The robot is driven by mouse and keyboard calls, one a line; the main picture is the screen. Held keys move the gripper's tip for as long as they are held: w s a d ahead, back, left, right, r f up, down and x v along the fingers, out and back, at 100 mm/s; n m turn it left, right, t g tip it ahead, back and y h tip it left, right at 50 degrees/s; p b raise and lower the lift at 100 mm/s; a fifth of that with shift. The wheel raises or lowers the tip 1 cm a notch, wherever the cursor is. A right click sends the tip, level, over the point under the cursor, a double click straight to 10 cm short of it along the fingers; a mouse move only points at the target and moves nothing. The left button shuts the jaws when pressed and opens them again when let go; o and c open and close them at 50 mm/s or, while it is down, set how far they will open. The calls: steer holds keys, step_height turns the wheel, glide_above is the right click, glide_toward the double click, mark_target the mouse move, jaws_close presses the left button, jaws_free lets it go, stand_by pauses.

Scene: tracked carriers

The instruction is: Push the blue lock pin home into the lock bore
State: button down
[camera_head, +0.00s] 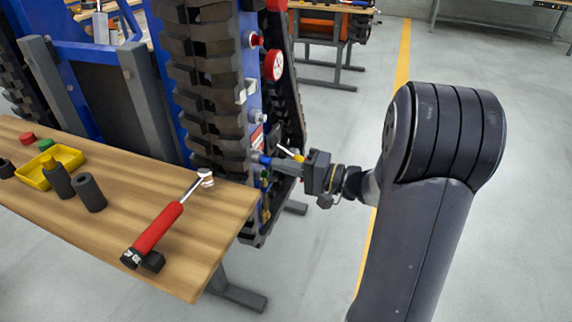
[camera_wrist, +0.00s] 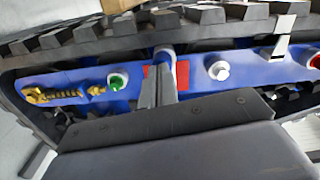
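My gripper (camera_head: 273,162) reaches left to the blue side panel of the tracked carrier. Its grey fingers are close together, and the short blue lock pin (camera_head: 264,160) shows at their tips, in line with them. In the wrist view the fingers (camera_wrist: 163,75) stand in front of the blue panel (camera_wrist: 213,88), with a rounded grey-blue end (camera_wrist: 166,51) at their tips. The fingers look shut on the pin. The lock bore is hidden behind the fingertips, and how deep the pin sits cannot be told. Red patches (camera_wrist: 182,74) show on both sides of the fingers.
Black track (camera_head: 205,80) runs beside the panel. A silver bolt (camera_wrist: 219,70), a green-capped fitting (camera_wrist: 117,82) and a brass spring part (camera_wrist: 52,95) are on the panel.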

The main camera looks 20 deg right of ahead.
steer(key=shift+w+a+r, duration=0.1)
steer(key=shift+a, duration=0.05)
steer(key=p+v, duration=0.3)
steer(key=v, duration=1)
steer(key=shift+p, duration=0.3)
stand_by(0.4)
steer(key=w+a+n+p, duration=0.7)
steer(key=a+n+p, duration=0.3)
steer(key=n, duration=0.8)
steer(key=shift+w, duration=0.15)
stand_by(0.3)
steer(key=shift+w+a, duration=0.15)
steer(key=shift+a, duration=0.05)
stand_by(0.6)
